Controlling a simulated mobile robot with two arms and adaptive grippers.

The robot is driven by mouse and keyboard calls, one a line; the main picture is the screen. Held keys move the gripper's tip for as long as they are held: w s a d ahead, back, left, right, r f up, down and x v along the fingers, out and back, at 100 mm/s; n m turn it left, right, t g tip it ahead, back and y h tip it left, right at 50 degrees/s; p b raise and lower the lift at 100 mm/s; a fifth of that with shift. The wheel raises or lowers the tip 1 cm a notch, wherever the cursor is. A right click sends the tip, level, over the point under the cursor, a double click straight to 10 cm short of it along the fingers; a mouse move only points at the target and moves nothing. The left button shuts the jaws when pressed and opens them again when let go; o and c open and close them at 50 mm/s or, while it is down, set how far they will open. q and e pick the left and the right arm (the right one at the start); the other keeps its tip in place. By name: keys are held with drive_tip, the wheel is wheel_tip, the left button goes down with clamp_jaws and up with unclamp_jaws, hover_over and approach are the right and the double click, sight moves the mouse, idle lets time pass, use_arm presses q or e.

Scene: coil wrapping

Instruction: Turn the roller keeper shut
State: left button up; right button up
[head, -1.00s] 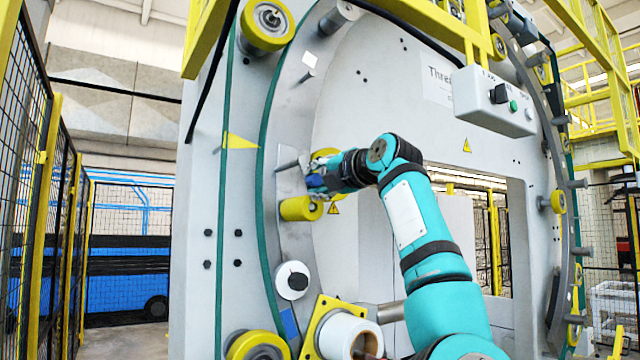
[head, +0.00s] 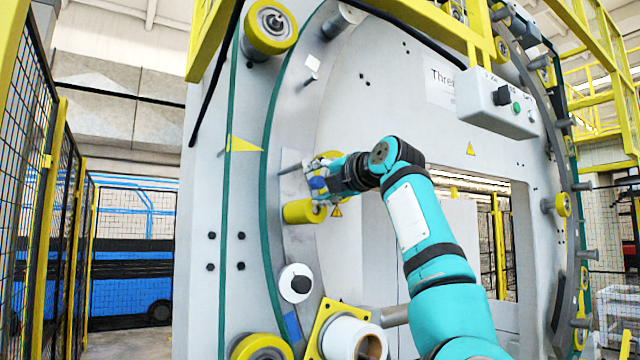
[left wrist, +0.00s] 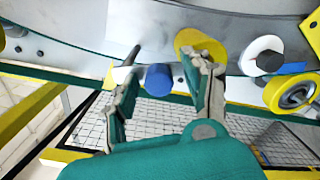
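The roller keeper is at the ring's left side, by two yellow rollers; its blue knob (head: 317,183) shows small at my fingers in the head view. In the left wrist view the blue knob (left wrist: 158,80) sits between my two fingers, with a gap to each. A thin grey bar (left wrist: 131,57) stands near it; I cannot tell whether they are joined. My left gripper (head: 319,180) is open around the knob, and its fingers also show in the left wrist view (left wrist: 163,72). A yellow roller (head: 303,211) lies just below it, and one is partly hidden behind my right-hand finger (left wrist: 198,42).
A white disc with a black centre (head: 295,283) and a white spool on a yellow plate (head: 348,338) are below. A control box (head: 497,105) with a green button juts out at upper right. A mesh fence (head: 45,200) stands at the left.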

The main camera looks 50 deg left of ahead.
use_arm(q)
drive_tip(key=shift+d, duration=0.1)
drive_tip(key=s+d, duration=0.1)
drive_tip(key=d, duration=1)
drive_tip(key=shift+d, duration=0.4)
